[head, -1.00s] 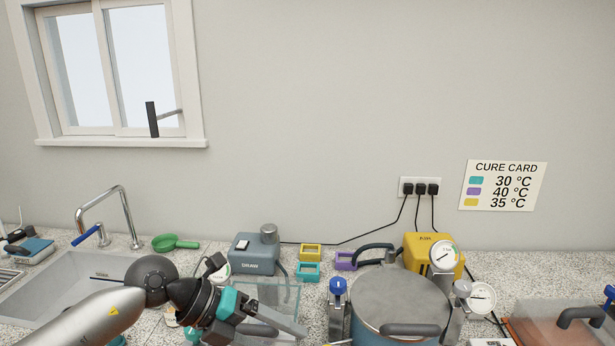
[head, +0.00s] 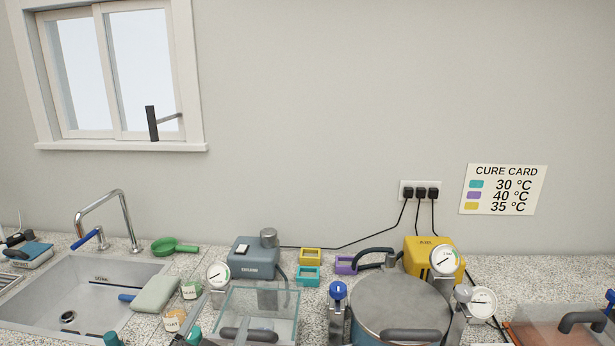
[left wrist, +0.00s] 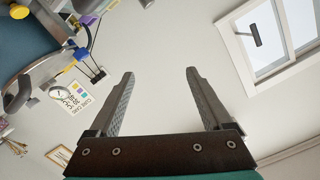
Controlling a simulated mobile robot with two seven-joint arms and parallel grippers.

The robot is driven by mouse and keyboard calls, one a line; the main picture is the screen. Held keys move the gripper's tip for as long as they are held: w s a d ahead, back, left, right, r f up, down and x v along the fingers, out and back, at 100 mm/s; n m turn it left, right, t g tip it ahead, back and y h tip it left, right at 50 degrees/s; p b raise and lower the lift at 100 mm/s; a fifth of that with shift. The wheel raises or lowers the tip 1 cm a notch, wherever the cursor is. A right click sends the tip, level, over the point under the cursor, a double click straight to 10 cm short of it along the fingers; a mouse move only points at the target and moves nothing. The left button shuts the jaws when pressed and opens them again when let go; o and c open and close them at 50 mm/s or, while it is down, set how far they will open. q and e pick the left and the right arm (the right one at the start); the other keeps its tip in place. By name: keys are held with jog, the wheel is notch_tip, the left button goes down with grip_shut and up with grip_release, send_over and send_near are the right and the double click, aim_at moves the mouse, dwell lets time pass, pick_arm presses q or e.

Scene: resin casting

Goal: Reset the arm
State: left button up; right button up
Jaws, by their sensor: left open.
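My left gripper (left wrist: 160,74) shows in the left wrist view with its two grey fingers spread apart and nothing between them. Behind the fingers is only blank wall. In the head view I cannot make out the left arm clearly over the counter. My right gripper is not in view.
The counter holds a sink (head: 88,282), a green scoop (head: 174,246), a grey pump (head: 254,262), a clear chamber (head: 262,302), a large lidded pot (head: 400,300) and a yellow unit (head: 422,250). Small frames, including a teal one (head: 307,276), lie between.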

pick_arm(q)
jog(key=s+a+f+n+g, duration=0.1)
jog(key=s+f+n+g, duration=0.1)
jog(key=s+f+g, duration=0.8)
jog(key=s+a+f+n+g, duration=0.1)
jog(key=s+f+n+g, duration=0.15)
jog(key=s+f, duration=0.9)
jog(key=s+f+g+b, duration=0.1)
jog(key=s+f+b, duration=0.15)
jog(key=f, duration=1.05)
jog(key=s+f+g+b, duration=0.15)
jog(key=f+b, duration=0.25)
jog(key=f, duration=0.8)
jog(key=s+a+f+b, duration=0.3)
jog(key=s+f+b, duration=0.1)
jog(key=s+f, duration=1.1)
notch_tip(320, 180, down, 3)
jog(key=shift+s+f+g+y+b, duration=0.15)
jog(key=shift+g+y+b, duration=0.15)
jog(key=shift+g+b, duration=0.1)
jog(key=shift+m, duration=0.25)
